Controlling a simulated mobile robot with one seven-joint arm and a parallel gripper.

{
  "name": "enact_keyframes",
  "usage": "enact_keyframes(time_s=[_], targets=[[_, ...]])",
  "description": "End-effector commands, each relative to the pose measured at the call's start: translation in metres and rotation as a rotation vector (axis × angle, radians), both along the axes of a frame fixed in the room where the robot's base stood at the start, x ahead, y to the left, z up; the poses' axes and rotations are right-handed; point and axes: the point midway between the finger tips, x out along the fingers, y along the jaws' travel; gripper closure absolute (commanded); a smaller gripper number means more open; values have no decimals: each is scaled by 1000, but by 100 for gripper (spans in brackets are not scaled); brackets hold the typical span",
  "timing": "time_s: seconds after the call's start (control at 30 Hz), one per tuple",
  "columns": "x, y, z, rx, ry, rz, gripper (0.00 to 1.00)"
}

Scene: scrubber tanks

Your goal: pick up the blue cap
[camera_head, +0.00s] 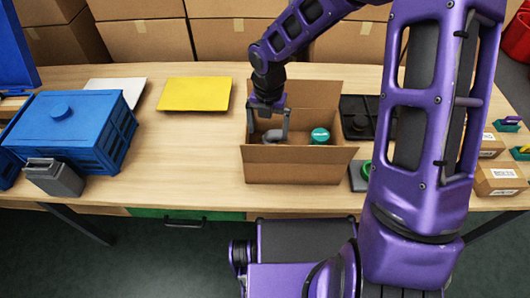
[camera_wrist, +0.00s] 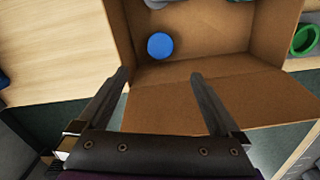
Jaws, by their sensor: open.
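A round blue cap (camera_wrist: 160,46) lies on the floor of an open cardboard box (camera_head: 300,165), near its left wall in the wrist view. In the head view the box's front wall hides it. My gripper (camera_head: 268,128) is over the left part of the box in the head view. In the wrist view its two fingers (camera_wrist: 160,76) are wide apart with nothing between them. The cap shows just beyond the fingertips, roughly centred between them, and is not touched. The box (camera_wrist: 265,100) has its near flap folded out below the fingers.
A teal-topped item (camera_head: 320,135) is in the box's right side. A blue crate (camera_head: 75,130) with a round blue knob and a grey container (camera_head: 53,178) stand left. A yellow sheet (camera_head: 194,93) lies behind. A dark tray (camera_head: 360,115) is right of the box.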

Motion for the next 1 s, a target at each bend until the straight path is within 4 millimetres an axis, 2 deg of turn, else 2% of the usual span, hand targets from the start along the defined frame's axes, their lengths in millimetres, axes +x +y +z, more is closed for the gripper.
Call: enact_keyframes(time_s=[0.4, 0.5, 0.77, 1.0], targets=[[-1, 1, -91, -1, 4, -1, 0], [0, 1, -105, 0, 2, -2, 0], [0, 0, -123, 0, 2, -2, 0], [0, 0, -159, 0, 2, -3, 0]])
